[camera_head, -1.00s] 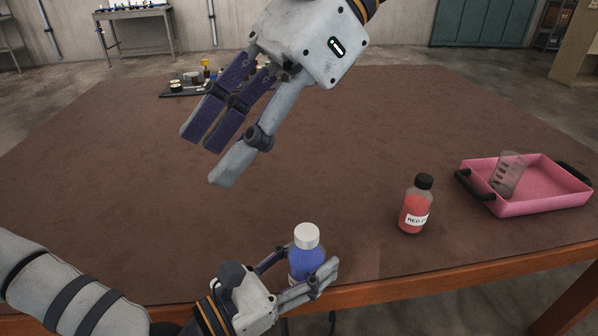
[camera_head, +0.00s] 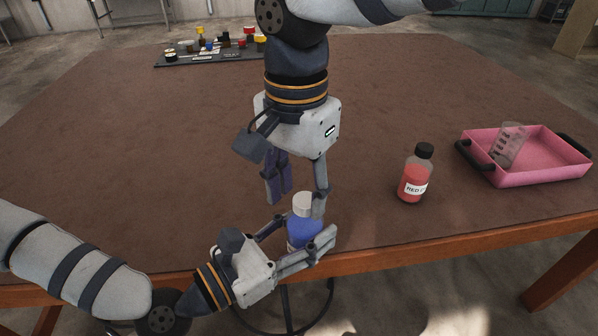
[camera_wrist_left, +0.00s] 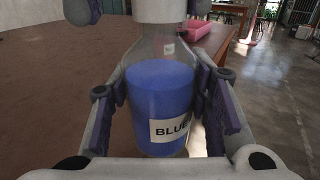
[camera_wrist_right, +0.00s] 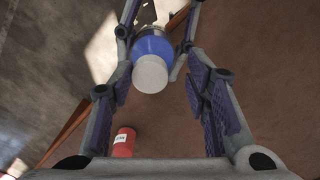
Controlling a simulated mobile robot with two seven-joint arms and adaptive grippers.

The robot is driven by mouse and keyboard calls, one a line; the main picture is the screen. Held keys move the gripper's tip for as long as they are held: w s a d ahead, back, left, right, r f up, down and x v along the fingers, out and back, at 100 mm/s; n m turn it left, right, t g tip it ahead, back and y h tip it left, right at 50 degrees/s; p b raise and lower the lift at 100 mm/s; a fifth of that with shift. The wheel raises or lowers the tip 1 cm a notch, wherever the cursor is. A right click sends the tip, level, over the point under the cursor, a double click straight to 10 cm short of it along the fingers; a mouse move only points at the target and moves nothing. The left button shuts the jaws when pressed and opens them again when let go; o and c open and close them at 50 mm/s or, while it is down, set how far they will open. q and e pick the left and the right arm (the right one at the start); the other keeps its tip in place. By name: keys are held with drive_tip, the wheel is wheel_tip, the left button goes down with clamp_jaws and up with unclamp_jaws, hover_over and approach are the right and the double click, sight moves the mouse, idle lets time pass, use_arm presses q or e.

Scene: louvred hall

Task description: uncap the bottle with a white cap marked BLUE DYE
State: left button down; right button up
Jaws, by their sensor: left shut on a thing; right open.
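My left gripper (camera_head: 297,240) is shut around the bottle's body. My right gripper (camera_head: 299,197) points down from above and is open, with its fingers on either side of the cap. In the right wrist view the cap (camera_wrist_right: 150,73) lies between the open fingers with gaps beside it. The cap is on the bottle.
A bottle of red liquid with a black cap (camera_head: 415,174) stands to the right. A pink tray (camera_head: 540,172) with black handles holds a clear beaker (camera_head: 509,145). A dark tray (camera_head: 180,62) with several small items lies at the back. The brown tabletop (camera_head: 130,170) is otherwise clear at left.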

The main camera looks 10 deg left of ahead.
use_arm(q)
drive_tip(key=shift+d, duration=0.1)
use_arm(e)
drive_tip(key=shift+a, duration=0.1)
clamp_jaws()
use_arm(q)
drive_tip(key=shift+s+d+r, duration=0.1)
drive_tip(key=shift+s, duration=0.05)
use_arm(e)
drive_tip(key=n, duration=0.3)
drive_tip(key=shift+r+n, duration=0.15)
drive_tip(key=shift+n, duration=0.25)
drive_tip(key=n, duration=0.3)
drive_tip(key=shift+s+n, duration=0.15)
drive_tip(key=shift+n, duration=0.25)
drive_tip(key=n, duration=0.7)
drive_tip(key=shift+s, duration=0.1)
drive_tip(key=n, duration=0.4)
drive_tip(key=shift+d, duration=0.25)
drive_tip(key=n, duration=0.3)
drive_tip(key=shift+d, duration=0.1)
drive_tip(key=n, duration=0.7)
drive_tip(key=shift+w+d+n, duration=0.1)
drive_tip(key=shift+w+n, duration=0.15)
drive_tip(key=shift+n, duration=0.05)
